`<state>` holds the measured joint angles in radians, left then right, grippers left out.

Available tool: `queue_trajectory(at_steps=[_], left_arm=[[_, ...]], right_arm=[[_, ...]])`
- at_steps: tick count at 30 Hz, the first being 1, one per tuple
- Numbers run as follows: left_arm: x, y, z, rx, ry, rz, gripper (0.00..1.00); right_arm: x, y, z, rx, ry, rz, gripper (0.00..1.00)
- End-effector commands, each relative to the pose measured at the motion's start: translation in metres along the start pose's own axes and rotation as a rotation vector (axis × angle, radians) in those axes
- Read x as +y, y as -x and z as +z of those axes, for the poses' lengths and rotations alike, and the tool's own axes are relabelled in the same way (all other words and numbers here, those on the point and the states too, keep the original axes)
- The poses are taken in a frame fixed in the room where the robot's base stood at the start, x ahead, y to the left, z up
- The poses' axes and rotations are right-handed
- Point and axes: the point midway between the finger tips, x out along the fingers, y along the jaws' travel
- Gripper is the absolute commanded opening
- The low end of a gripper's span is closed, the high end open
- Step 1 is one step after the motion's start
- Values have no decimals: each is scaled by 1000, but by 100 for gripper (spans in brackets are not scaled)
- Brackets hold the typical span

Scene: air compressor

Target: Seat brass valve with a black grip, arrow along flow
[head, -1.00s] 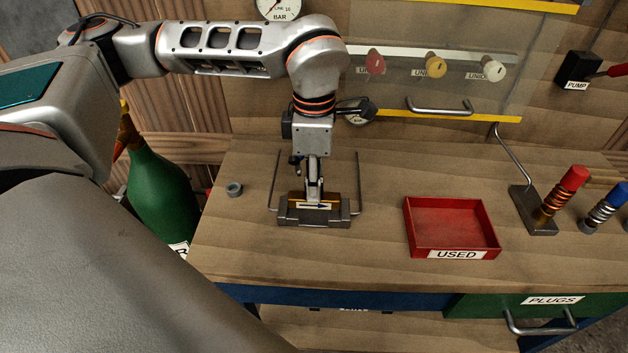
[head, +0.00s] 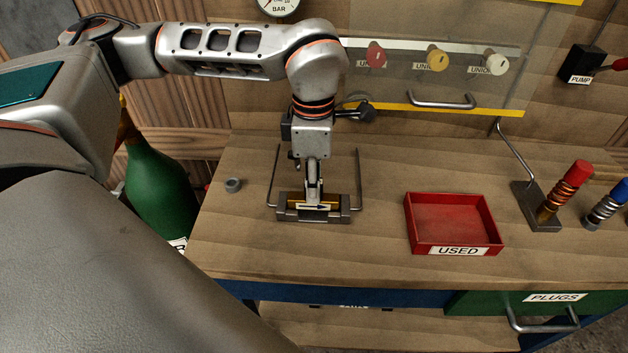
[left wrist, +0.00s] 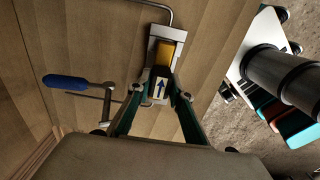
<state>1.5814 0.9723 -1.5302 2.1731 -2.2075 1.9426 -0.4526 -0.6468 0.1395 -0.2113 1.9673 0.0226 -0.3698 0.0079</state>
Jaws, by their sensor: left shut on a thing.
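The brass valve (head: 327,198) shows as a gold-coloured body with a white arrow label in the head view, where the arrow points right. It lies at the grey cradle (head: 285,215) on the bench, between the cradle's end blocks; whether it is fully down I cannot tell. In the left wrist view the brass part (left wrist: 167,53), black grip and white label with a blue arrow (left wrist: 159,88) show, the arrow pointing up. My left gripper (head: 314,192) comes from above and is shut on the valve. My right gripper is not in view.
Thin grey bent rods (head: 359,178) stand at both sides of the cradle. A small grey ring (head: 233,185) lies left. A red USED tray (head: 412,240) stands right, with coil-wrapped plugs (head: 565,190) farther right. A blue-handled tool (left wrist: 65,82) shows beside the cradle in the left wrist view.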

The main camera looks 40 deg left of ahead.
Motion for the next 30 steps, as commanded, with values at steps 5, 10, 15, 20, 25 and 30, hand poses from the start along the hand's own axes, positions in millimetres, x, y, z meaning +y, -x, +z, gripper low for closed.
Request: queue_trajectory(at_steps=[5,10,15,20,25,30], left_arm=[[0,-5,0,0,0,0,0],[0,-8,0,0,0,0,0],[0,-9,0,0,0,0,39],[0,-9,0,0,0,0,40],[0,-10,0,1,0,-1,48],[0,-10,0,1,0,-1,48]], right_arm=[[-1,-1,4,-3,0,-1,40],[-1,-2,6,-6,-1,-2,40],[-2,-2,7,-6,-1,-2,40],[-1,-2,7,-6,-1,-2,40],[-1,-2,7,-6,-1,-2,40],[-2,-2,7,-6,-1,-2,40]])
